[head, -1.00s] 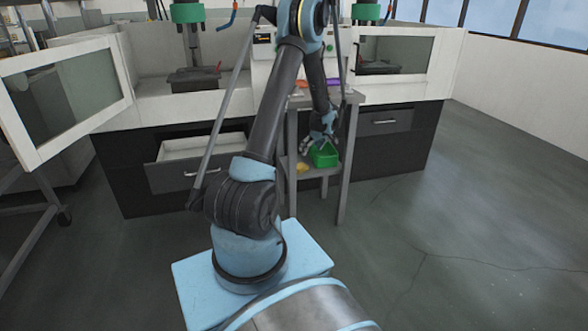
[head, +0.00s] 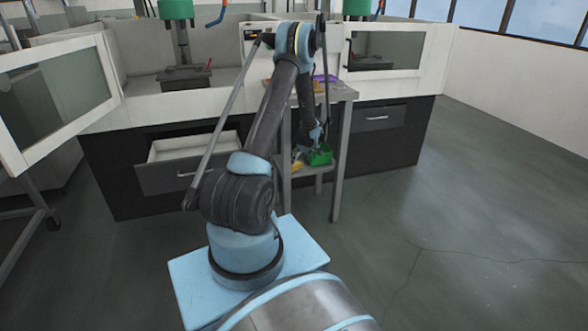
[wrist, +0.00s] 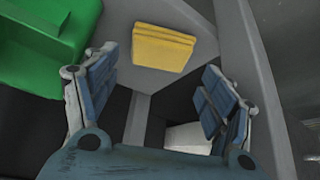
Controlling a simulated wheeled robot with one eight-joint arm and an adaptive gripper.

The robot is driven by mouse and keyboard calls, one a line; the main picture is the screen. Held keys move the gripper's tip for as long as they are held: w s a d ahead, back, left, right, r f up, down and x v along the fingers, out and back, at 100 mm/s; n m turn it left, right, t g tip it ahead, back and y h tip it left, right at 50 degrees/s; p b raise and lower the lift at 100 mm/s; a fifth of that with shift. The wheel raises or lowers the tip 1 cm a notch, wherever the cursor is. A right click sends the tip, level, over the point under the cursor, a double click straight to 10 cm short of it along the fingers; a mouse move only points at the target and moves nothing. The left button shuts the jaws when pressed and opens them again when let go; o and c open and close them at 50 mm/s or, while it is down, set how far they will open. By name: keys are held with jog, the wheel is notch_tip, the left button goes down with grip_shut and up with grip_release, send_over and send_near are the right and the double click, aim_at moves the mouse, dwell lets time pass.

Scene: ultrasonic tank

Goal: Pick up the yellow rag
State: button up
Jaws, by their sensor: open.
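The yellow rag (wrist: 163,48) is a folded, flat block on a grey shelf (wrist: 213,40) in the wrist view. In the head view the rag (head: 298,166) is a small yellow patch on the lower shelf of the grey stand, partly hidden. My gripper (wrist: 160,72) is open and empty. In the wrist view its fingers lie to either side below the rag, with a gap between fingers and rag. In the head view my gripper (head: 307,140) is at the lower shelf, partly hidden by my arm.
A green bin (wrist: 45,40) stands left of the rag in the wrist view, close to the left finger; it also shows in the head view (head: 320,155). The stand's leg (head: 340,175) is to the right. An open drawer (head: 185,165) is at left. Floor at right is clear.

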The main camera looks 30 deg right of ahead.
jog(key=shift+x, duration=3.2)
jog(key=c, duration=0.8)
jog(key=shift+r, duration=0.6)
notch_tip(320, 180, up, 2)
jog(key=shift+r, duration=0.1)
jog(key=s+d, duration=0.1)
jog(key=s, duration=0.5)
jog(key=s+d, duration=0.1)
jog(key=s, duration=0.5)
jog(key=s+d, duration=0.1)
jog(key=s, duration=0.5)
